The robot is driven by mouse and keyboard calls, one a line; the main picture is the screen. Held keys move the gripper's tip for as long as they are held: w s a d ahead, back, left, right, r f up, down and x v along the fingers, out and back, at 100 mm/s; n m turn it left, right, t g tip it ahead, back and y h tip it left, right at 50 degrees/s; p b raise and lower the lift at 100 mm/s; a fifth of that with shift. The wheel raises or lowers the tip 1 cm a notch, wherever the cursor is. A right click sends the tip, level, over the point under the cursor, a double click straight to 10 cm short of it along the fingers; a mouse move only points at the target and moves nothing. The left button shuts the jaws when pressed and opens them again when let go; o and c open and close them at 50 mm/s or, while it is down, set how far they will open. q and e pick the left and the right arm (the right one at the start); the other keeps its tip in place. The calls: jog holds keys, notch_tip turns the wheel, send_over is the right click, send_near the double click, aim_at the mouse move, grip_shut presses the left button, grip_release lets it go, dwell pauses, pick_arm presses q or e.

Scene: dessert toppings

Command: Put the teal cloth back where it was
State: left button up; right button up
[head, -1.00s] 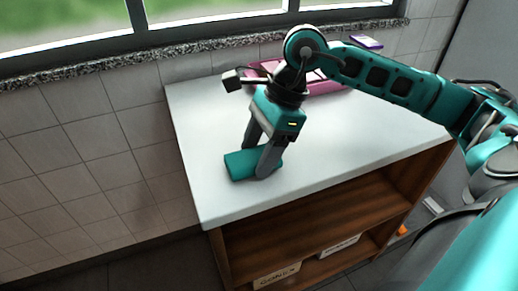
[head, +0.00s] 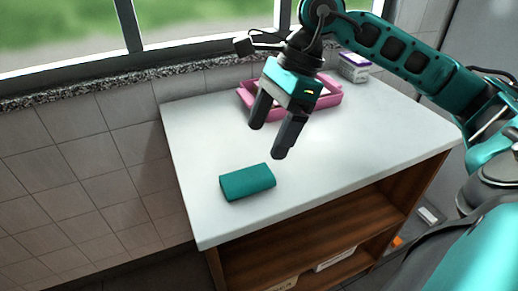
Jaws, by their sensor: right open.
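The teal cloth (head: 247,182), a folded block shape, lies on the white counter top (head: 205,215) near its front left part. My right gripper (head: 270,140) is open and empty. It hangs above the counter, up and to the right of the cloth, apart from it. My left gripper is not in view.
A pink tray (head: 328,99) stands at the back of the counter, partly hidden behind my right gripper. A white and purple box (head: 354,67) is at the back right. Wooden shelves (head: 320,230) below hold labelled bins. The counter's right part is clear.

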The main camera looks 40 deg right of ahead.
jog(key=v, duration=0.3)
dwell(0.5)
